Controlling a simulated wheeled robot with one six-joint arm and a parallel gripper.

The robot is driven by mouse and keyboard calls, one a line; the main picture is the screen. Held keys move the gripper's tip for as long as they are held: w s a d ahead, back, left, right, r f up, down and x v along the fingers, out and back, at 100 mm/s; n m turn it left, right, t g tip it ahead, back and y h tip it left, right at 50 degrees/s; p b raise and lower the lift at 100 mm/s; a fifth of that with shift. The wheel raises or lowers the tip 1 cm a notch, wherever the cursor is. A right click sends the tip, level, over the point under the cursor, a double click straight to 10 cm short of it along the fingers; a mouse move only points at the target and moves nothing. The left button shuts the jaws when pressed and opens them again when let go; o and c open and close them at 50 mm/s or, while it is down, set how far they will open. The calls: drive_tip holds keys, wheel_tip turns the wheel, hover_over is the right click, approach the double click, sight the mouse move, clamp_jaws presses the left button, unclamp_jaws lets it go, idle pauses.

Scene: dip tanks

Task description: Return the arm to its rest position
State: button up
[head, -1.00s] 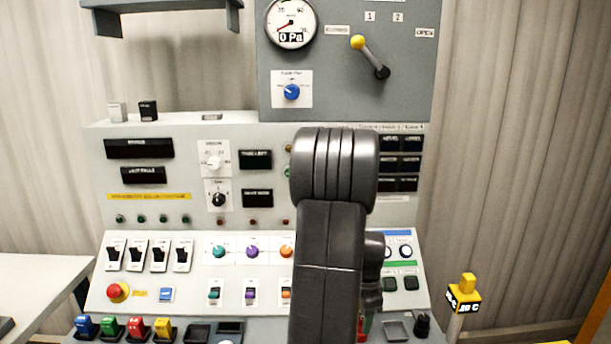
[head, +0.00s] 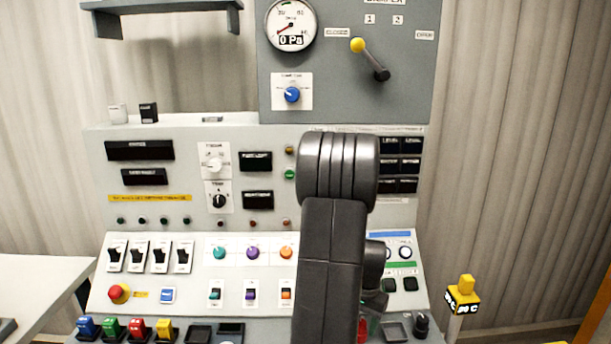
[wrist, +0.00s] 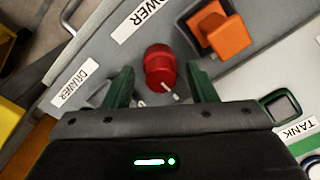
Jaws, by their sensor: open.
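My gripper (wrist: 162,92) shows in the wrist view with its two green fingers spread apart and nothing between them touching either one. A red knob (wrist: 159,68) with a pale pointer lies beyond the fingertips, in the gap between them. In the head view my dark arm stands upright in front of the right part of the control panel (head: 100,215).
The panel carries switches, a red emergency button (head: 119,294), a gauge (head: 291,26) and a yellow-tipped lever (head: 358,45). A yellow-topped post (head: 463,293) stands at right.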

drive_tip(key=n+p, duration=0.1)
drive_tip(key=n, duration=0.4)
drive_tip(key=shift+d, duration=0.1)
drive_tip(key=shift+d+n+p, duration=0.1)
drive_tip(key=shift+n+p, duration=0.7)
drive_tip(key=shift+n, duration=1.7)
drive_tip(key=shift+s, duration=0.1)
